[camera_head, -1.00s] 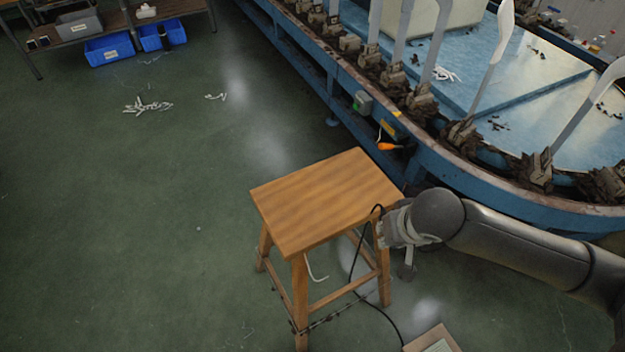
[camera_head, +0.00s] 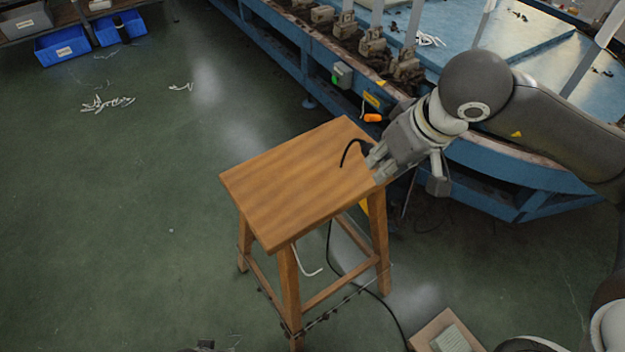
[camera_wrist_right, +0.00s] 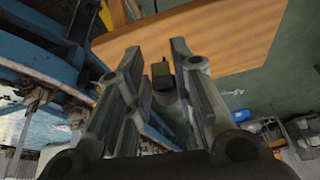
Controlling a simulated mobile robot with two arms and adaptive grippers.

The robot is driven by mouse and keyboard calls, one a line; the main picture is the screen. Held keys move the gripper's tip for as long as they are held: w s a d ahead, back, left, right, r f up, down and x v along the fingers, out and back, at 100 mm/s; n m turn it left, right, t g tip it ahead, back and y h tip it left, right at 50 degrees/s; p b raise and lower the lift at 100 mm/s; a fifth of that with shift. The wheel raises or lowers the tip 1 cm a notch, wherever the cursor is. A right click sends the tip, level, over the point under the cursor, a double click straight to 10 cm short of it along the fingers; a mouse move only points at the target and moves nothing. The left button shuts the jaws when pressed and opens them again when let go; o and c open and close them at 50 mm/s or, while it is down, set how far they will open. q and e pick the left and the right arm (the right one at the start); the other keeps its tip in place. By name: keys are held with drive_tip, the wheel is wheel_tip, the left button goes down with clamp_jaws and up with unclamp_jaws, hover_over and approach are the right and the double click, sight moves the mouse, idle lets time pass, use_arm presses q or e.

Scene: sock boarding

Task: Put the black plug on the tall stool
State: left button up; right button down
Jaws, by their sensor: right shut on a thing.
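The tall stool (camera_head: 290,180) is wooden with a flat square top and stands upright in the middle of the head view. Its top also shows in the right wrist view (camera_wrist_right: 225,35). My right gripper (camera_head: 376,165) is at the right edge of the stool top, shut on the black plug (camera_wrist_right: 161,76). The plug shows between the fingers in the wrist view; in the head view it is mostly hidden by the fingers. Its black cord (camera_head: 343,155) curves over the top, and a black cord also shows below, running to the floor. My left gripper is not clearly seen.
The blue machine (camera_head: 470,180) with its rail stands behind and right of the stool. A cardboard box (camera_head: 445,335) lies on the floor at lower right. Blue bins (camera_head: 62,47) are at the far left. The stool top is otherwise bare, and the floor to its left is mostly open.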

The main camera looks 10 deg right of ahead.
drive_tip(key=s+n+b, duration=0.1)
drive_tip(key=s+b, duration=0.1)
drive_tip(key=b, duration=0.2)
hover_over(313, 191)
drive_tip(key=s+d, duration=0.1)
wheel_tip(313, 191, down, 9)
drive_tip(key=shift+s+r, duration=0.15)
drive_tip(key=shift+a+f, duration=0.2)
drive_tip(key=shift+f, duration=1.05)
drive_tip(key=shift+f+b, duration=0.3)
drive_tip(key=shift+f, duration=0.2)
use_arm(q)
wheel_tip(313, 191, up, 8)
drive_tip(key=w, duration=0.1)
drive_tip(key=shift+w+r+t, duration=0.2)
drive_tip(key=shift+w+t, duration=0.2)
use_arm(e)
drive_tip(key=shift+f, duration=0.1)
